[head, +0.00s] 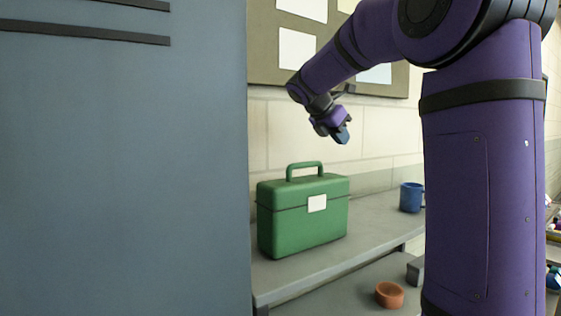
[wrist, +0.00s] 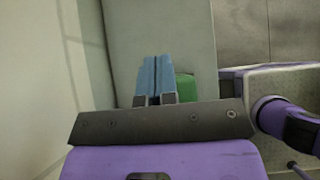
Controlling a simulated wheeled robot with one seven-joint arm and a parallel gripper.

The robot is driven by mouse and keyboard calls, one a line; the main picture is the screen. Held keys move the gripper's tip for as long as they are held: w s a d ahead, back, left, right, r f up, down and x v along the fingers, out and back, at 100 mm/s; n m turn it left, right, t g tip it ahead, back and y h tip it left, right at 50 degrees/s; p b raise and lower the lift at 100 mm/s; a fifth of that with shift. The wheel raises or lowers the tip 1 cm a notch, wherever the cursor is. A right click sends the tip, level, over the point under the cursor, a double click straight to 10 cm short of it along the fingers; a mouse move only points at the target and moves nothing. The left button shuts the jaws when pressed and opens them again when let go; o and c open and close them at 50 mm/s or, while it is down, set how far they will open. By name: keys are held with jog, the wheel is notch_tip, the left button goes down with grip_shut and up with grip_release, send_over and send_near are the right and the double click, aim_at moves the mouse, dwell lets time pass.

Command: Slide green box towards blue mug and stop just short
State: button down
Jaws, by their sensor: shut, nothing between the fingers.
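The green box (head: 303,222), with a handle on top and a white label, stands upright on the grey shelf (head: 370,228) in the head view. The blue mug (head: 411,197) stands on the same shelf to the right of the box, with a clear gap between them; my arm's column is close to its right side. My gripper (head: 342,135) is in the air above the shelf, up and to the right of the box, touching nothing. In the wrist view its blue fingers (wrist: 156,78) are together and empty, and part of the green box (wrist: 185,88) shows beside them.
A tall grey-blue locker (head: 125,170) fills the left of the head view, next to the box. A small orange bowl (head: 390,295) sits on a lower shelf. A wall with a pinned board (head: 265,60) stands behind. The shelf between box and mug is bare.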

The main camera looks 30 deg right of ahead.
jog(key=a, duration=2.1)
send_over(281, 182)
jog(key=a, duration=0.1)
notch_tip(281, 182, down, 5)
jog(key=shift+d, duration=0.45)
jog(key=d, duration=2.8)
jog(key=shift+d, duration=0.25)
jog(key=shift+s, duration=0.1)
